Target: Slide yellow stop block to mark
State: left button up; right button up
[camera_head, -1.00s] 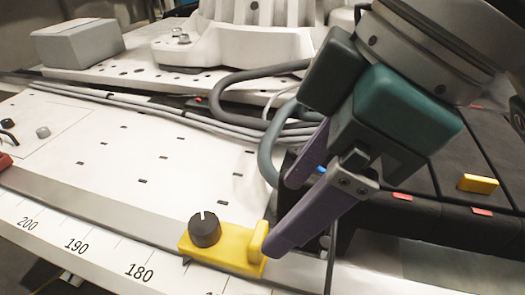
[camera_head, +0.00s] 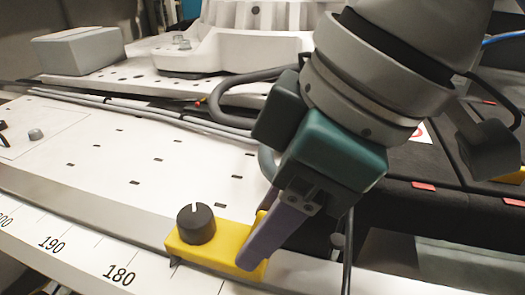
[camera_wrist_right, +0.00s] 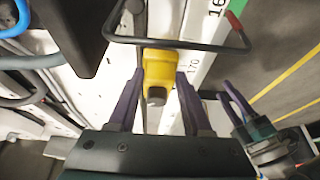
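The yellow stop block (camera_head: 212,247), with a black knob (camera_head: 196,223) on top, sits on the pale rail by the printed scale, just right of the 180 mark. My right gripper (camera_head: 258,237) reaches down over its right end; the near purple finger hides most of its upright tab. In the right wrist view the block (camera_wrist_right: 161,68) lies between the two purple fingers of this gripper (camera_wrist_right: 160,78), which look spread with small gaps beside it. My left gripper (camera_wrist_right: 232,103) shows at the lower right of that view, fingers apart and empty; I cannot make it out in the head view.
A grey box (camera_head: 78,50) and a white machine base (camera_head: 235,55) stand behind the perforated white plate (camera_head: 110,150). Grey cables (camera_head: 140,112) run along its back. Dark panels with red tags (camera_head: 423,186) lie to the right. The rail left of the block is clear.

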grip_shut()
dwell(1.0)
